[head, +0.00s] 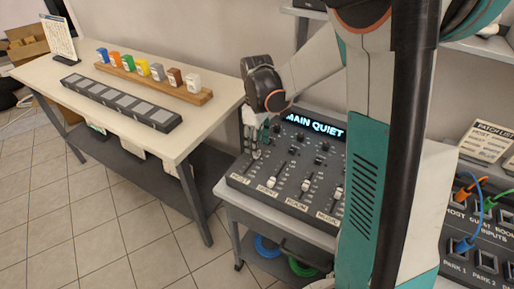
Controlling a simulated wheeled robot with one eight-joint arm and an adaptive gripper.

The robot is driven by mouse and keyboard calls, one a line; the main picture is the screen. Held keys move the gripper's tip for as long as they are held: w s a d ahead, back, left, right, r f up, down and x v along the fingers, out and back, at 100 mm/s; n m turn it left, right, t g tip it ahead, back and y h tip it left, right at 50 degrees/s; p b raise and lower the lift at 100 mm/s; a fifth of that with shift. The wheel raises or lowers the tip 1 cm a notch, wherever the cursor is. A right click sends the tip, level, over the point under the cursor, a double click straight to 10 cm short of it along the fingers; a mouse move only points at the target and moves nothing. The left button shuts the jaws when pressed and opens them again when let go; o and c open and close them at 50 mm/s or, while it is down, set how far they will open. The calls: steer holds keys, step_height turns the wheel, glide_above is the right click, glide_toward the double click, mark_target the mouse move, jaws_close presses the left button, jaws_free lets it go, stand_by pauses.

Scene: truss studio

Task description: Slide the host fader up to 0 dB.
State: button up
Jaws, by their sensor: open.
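The mixer (312,165) is a dark console on a grey cart, with a lit display reading "MAIN QUIET". Its faders are labelled along the front edge, with HOST at the far left, then GUEST, ROOM and MUSIC. My gripper (256,150) is open and points down over the left part of the mixer, above the host channel. The host fader cap is hard to make out beneath it, and I cannot tell whether the fingers touch it. The guest fader (272,183) and room fader (305,186) have pale caps low in their slots.
A white table (150,125) at left holds a wooden rack (135,80) of coloured blocks and a dark strip (120,102) of grey pads. A patch panel (485,235) with blue, orange and green cables stands at right. Cable coils (268,246) lie on the cart's lower shelf.

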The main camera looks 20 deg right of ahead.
step_height(320, 180, up, 8)
steer(key=shift+r, duration=0.15)
stand_by(0.6)
